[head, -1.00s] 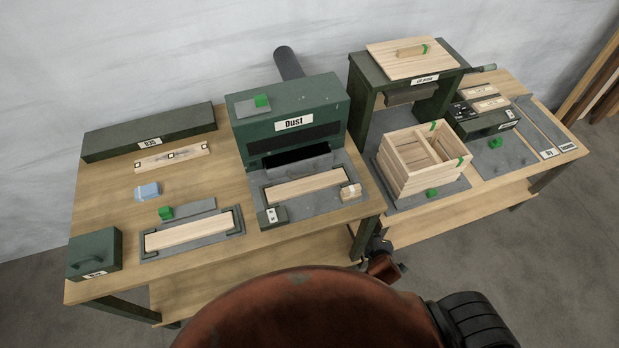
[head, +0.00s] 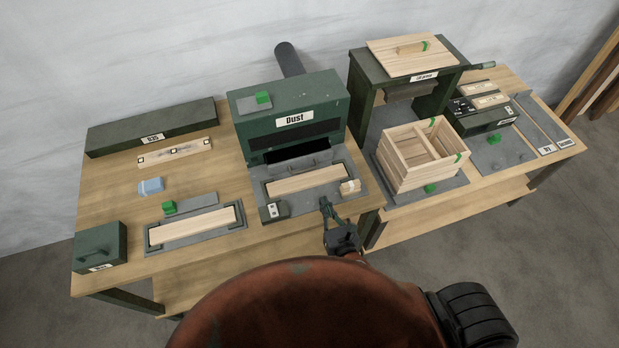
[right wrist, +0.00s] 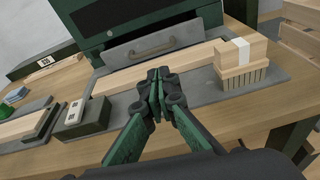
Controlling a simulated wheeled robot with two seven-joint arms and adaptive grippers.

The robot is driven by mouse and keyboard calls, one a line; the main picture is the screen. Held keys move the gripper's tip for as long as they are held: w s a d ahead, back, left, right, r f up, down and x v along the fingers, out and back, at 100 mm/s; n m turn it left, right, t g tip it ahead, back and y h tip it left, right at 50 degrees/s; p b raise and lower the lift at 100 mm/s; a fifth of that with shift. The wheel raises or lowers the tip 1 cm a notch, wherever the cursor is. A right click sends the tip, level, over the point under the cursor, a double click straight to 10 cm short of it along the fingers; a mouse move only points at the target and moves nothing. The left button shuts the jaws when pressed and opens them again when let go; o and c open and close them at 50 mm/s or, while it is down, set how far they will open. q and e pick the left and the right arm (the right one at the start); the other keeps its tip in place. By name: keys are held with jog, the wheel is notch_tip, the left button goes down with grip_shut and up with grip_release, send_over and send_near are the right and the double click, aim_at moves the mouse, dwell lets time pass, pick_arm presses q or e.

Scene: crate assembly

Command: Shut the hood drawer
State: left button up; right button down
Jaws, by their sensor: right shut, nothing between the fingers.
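The green dust hood (head: 330,103) stands at the back of the left bench. Its grey hood drawer (head: 301,168) shows low on the front, with a dark opening above and behind its front panel. In the right wrist view the drawer front (right wrist: 128,54) carries a grey bar handle (right wrist: 152,45). My right gripper (head: 325,203) is shut and empty, in front of the drawer at the bench's front edge. In the right wrist view its fingertips (right wrist: 158,77) are together, apart from the handle. My left gripper is not in view.
A wooden plank (head: 305,180) lies on the grey plate before the drawer. A brush (head: 350,187) stands at its right end and a small dark box (head: 272,212) at its front left. A slatted crate (head: 400,165) stands on the right bench.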

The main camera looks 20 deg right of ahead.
aim_at(308, 181)
jog(key=shift+w+a+f+n+y, duration=0.15)
jog(key=shift+a+n+y, duration=0.15)
jog(key=shift+a+n, duration=0.25)
jog(key=shift+w+a, duration=0.1)
jog(key=shift+w, duration=0.25)
jog(key=x, duration=1.3)
